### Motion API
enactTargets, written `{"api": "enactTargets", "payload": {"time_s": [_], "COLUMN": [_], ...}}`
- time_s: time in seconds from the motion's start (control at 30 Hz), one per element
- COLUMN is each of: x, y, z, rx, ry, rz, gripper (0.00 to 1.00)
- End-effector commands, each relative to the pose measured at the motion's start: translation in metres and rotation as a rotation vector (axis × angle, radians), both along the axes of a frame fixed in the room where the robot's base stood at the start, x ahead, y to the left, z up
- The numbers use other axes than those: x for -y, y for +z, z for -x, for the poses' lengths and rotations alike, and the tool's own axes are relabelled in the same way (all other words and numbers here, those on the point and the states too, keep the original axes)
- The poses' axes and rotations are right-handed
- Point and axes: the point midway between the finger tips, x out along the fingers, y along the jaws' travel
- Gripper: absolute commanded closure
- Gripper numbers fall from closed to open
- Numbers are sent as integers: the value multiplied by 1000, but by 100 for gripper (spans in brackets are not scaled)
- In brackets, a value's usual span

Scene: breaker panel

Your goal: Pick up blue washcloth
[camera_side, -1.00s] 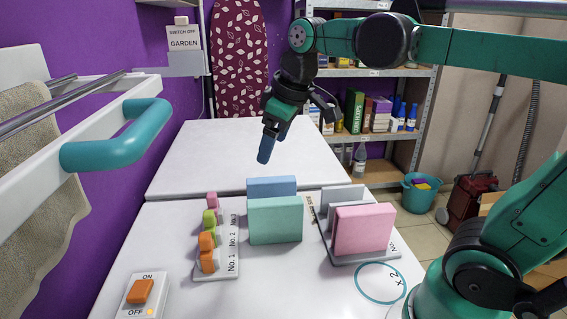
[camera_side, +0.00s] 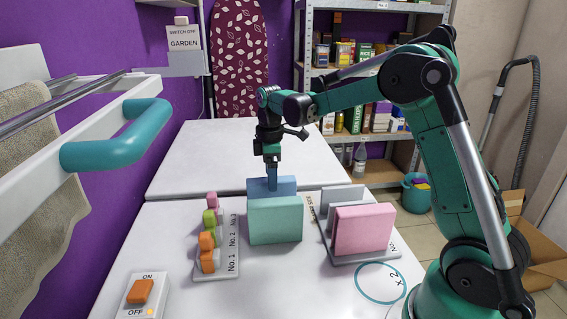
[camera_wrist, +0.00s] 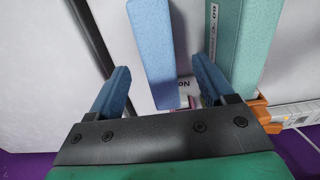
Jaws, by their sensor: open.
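The blue washcloth (camera_side: 258,187) stands upright as a folded slab on the white table, just behind a teal one (camera_side: 275,221) in the side view. In the wrist view the blue washcloth (camera_wrist: 151,50) runs between my two open fingers. My gripper (camera_side: 272,184) points straight down at it in the side view. In the wrist view my gripper (camera_wrist: 158,90) is open, with one blue finger on each side of the washcloth and visible gaps. I see no contact. The teal washcloth (camera_wrist: 245,40) is close to the right finger.
A pink slab (camera_side: 363,229) stands in a grey rack at the right. A row of coloured switches (camera_side: 209,235) is at the left, and an orange on/off switch (camera_side: 140,291) is at the front. The table behind the washcloth is clear.

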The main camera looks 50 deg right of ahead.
Motion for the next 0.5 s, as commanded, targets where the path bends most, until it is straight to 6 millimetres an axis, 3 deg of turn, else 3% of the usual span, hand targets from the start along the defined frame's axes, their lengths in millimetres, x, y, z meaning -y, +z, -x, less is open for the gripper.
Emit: {"api": "enactTargets", "payload": {"time_s": [0.5], "x": [0], "y": [-59], "z": [0], "rx": [1], "ry": [-1], "rz": [1], "gripper": [25]}}
